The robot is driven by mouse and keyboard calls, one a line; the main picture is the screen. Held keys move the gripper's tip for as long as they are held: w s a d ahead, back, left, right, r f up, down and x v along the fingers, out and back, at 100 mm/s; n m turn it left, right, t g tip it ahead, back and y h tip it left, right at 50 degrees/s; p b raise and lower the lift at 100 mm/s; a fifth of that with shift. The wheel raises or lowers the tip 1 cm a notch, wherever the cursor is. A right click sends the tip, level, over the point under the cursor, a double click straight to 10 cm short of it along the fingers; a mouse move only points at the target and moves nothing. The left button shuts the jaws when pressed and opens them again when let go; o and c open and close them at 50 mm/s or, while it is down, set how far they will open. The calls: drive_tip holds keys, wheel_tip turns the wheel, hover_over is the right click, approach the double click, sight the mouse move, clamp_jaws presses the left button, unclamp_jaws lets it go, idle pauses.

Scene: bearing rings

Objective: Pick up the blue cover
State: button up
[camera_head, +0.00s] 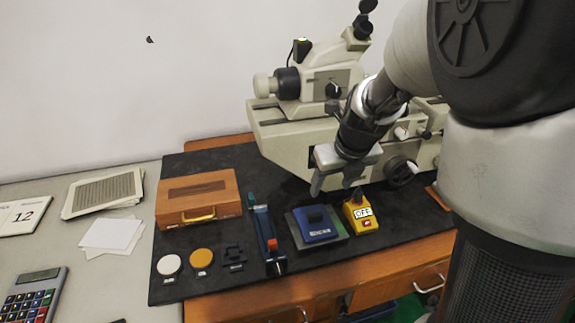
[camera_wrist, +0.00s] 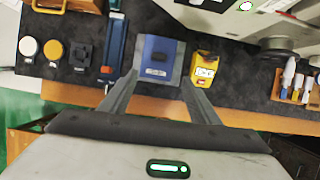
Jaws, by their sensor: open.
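The blue cover (camera_head: 314,223) sits on a grey base plate on the black mat, in front of the large machine. My gripper (camera_head: 338,186) is open and empty, above and behind the cover in the head view. Its two fingers (camera_wrist: 157,82) spread wide in the wrist view. No contact with the cover is visible.
A yellow switch box (camera_head: 360,213) stands close right of the cover. A long blue tool (camera_head: 268,240) lies left. Further left are a wooden box (camera_head: 198,198) and white (camera_head: 169,265) and orange (camera_head: 202,258) discs. The large machine (camera_head: 310,130) stands behind.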

drive_tip(key=b, duration=0.4)
hover_over(316, 215)
drive_tip(key=s, duration=0.2)
drive_tip(key=shift+m, duration=0.3)
drive_tip(key=f, duration=1.1)
drive_tip(key=shift+s+d+f, duration=0.1)
drive_tip(key=shift+d+f, duration=0.15)
drive_tip(key=shift+f, duration=0.1)
drive_tip(key=shift+b+x, duration=0.8)
drive_tip(key=shift+x, duration=1.85)
drive_tip(key=shift+s, duration=0.15)
drive_tip(key=c, duration=1.2)
